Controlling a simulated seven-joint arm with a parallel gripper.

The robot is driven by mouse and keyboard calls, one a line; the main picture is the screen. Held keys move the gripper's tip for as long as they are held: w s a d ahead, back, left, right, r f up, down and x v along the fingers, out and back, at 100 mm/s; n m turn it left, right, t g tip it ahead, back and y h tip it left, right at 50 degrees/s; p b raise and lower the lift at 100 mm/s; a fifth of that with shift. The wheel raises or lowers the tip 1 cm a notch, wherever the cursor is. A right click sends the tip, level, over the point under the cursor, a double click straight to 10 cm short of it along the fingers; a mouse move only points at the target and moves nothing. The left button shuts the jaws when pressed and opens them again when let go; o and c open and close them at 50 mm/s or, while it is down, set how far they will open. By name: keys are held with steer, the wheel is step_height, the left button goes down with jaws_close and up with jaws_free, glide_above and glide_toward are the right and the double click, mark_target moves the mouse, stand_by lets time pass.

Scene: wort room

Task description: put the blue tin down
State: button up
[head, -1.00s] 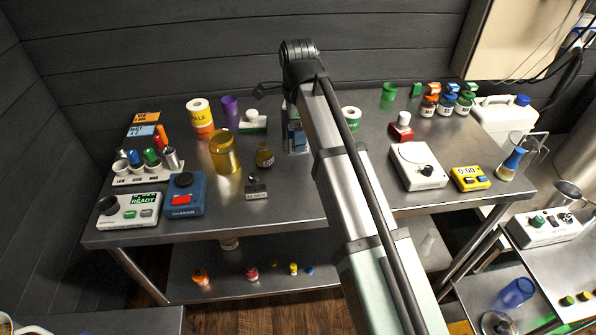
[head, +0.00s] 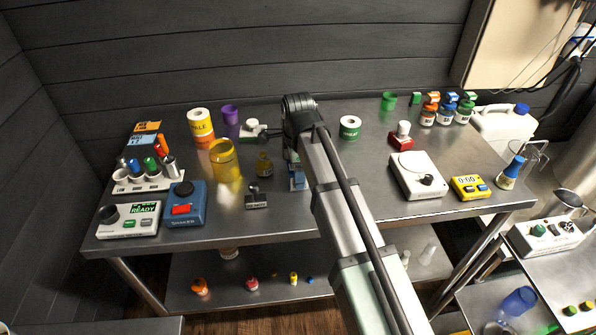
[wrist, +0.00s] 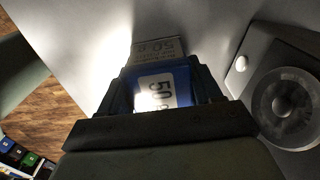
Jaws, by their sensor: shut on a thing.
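The blue tin (wrist: 182,82) with a white "50 g" label is between the two dark fingers of my gripper (wrist: 160,88) in the wrist view. My gripper is shut on it. Beyond the tin, a pale patch with a second, faint "50 g" marking shows; I cannot tell whether it is a reflection in the tabletop. In the head view a part of the tin (head: 297,178) shows just left of my arm, over the steel table (head: 350,200). My arm hides most of the gripper there. Whether the tin touches the table I cannot tell.
A dark device with a round dial (wrist: 287,97) stands close to the right in the wrist view. A white device (head: 417,176) stands farther right.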

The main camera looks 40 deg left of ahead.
steer(key=shift+f, duration=0.1)
steer(key=o, duration=1.1)
step_height(320, 180, up, 12)
steer(key=shift+r, duration=0.2)
